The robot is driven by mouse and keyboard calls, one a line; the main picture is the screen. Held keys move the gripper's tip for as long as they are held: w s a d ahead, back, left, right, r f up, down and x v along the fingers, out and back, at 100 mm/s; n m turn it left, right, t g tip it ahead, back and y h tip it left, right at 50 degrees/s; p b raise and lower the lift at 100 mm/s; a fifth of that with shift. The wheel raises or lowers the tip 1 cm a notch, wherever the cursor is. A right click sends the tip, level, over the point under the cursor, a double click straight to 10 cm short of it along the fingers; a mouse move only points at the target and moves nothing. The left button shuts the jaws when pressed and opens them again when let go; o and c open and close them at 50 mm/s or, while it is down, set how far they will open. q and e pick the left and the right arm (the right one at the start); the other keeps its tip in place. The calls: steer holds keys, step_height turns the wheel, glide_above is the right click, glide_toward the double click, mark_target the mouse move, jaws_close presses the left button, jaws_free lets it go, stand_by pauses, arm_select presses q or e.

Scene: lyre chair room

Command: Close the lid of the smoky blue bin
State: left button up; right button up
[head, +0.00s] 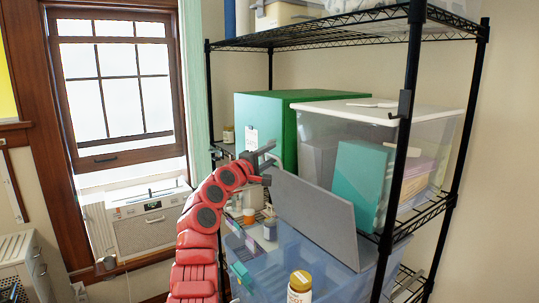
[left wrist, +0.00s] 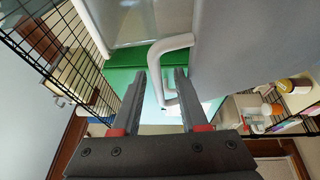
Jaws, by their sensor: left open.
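The smoky blue bin (head: 270,274) is a see-through blue box on the lower part of the wire rack in the head view. Its grey lid (head: 318,218) stands raised and tilted at the back of the bin. In the left wrist view, the grey panel (left wrist: 245,40) fills the upper right, with a pale bent handle (left wrist: 182,41) on it. My left gripper (head: 268,163) is at the lid's upper left corner. Its open fingers (left wrist: 158,80) point at the handle, and part of the handle shows between them. Contact cannot be told. My right gripper is out of view.
Black rack posts (head: 400,145) stand close to the lid. A green box (head: 262,122), a clear bin with a white lid (head: 380,112) and a teal box (head: 358,180) are behind. A jar (head: 300,287) and small bottles (head: 270,229) are around the blue bin.

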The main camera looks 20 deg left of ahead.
arm_select(q)
jaws_close()
stand_by(1.3)
